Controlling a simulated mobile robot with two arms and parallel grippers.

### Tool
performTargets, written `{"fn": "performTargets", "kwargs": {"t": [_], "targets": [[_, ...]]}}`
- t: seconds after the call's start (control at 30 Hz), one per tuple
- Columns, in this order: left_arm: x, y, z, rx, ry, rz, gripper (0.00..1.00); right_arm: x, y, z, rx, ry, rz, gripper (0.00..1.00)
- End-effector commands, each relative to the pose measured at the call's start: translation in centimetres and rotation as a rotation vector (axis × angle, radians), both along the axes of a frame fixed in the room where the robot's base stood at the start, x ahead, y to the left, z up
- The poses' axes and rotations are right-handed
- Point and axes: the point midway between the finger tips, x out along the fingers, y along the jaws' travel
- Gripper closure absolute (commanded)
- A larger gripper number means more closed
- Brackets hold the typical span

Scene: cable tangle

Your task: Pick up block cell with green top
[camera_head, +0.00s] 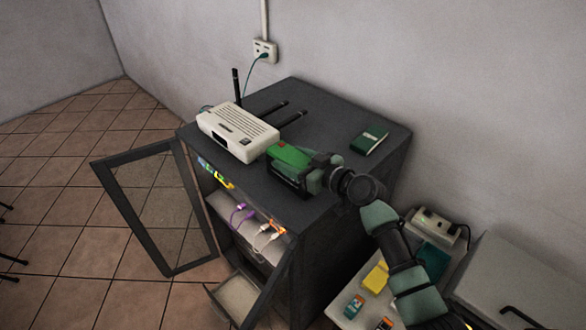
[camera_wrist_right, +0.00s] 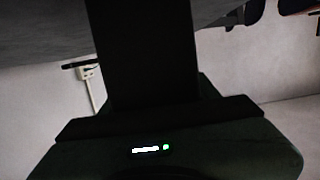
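A block cell with a green top (camera_head: 288,154) and a small red mark is on top of the dark cabinet, in front of the white router. Its body looks black. My right gripper (camera_head: 308,176) is at its right end, very close to or touching it. Dark shapes overlap there, so I cannot tell whether the fingers are closed on it. In the right wrist view, a dark upright shape fills the middle above the gripper body (camera_wrist_right: 160,150), and the fingers are not clear. My left gripper is not in view.
A white router (camera_head: 237,131) with black antennas stands beside the cell. A dark green box (camera_head: 370,140) lies farther right on the cabinet top (camera_head: 330,115). The cabinet's glass door (camera_head: 160,205) is open. Purple and white plugs are on its shelf. A side table holds small items.

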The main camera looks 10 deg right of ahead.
Motion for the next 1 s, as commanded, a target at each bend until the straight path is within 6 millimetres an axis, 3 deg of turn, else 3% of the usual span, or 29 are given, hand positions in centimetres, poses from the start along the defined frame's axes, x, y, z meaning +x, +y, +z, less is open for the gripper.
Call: {"fn": "performTargets", "kwargs": {"t": [0.03,0.2,0.67,0.77,1.0], "targets": [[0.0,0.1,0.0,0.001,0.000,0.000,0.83,0.0,0.0,0.0,0.000,0.000,0.000,0.57],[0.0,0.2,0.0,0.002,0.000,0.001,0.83,0.0,0.0,0.0,0.000,0.000,0.000,1.00],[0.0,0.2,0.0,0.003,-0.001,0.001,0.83,0.2,-0.1,1.9,0.002,-0.015,-0.002,1.00],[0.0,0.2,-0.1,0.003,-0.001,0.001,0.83,0.1,-0.1,3.4,0.002,-0.018,-0.003,1.00],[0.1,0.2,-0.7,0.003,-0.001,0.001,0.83,0.1,-0.1,9.1,0.002,-0.023,-0.001,1.00]]}}
